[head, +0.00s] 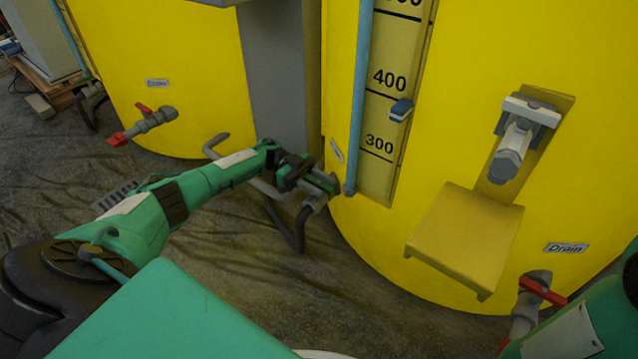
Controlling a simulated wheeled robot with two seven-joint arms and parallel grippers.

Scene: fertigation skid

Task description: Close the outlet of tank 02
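A large yellow tank (440,215) with a level scale stands at centre right; no tank number is readable. Low on its left side, a grey outlet fitting (314,203) with a dark hose sticks out, below a small tilted label (337,151). My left gripper (322,182) is at this outlet, its fingers reaching the fitting close to the tank wall. The fingers and wrist hide the valve's handle, so its position cannot be seen. Whether the fingers are apart or closed on something is too small to tell. My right arm shows at the lower right edge; its gripper is out of view.
A drain valve with red handle (542,291) sits low right under a "Drain" label (566,248). A yellow step bracket (464,240) juts from the tank. Another yellow tank (190,60) with a red-handled valve (146,122) stands left. A grey pillar (282,80) stands between.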

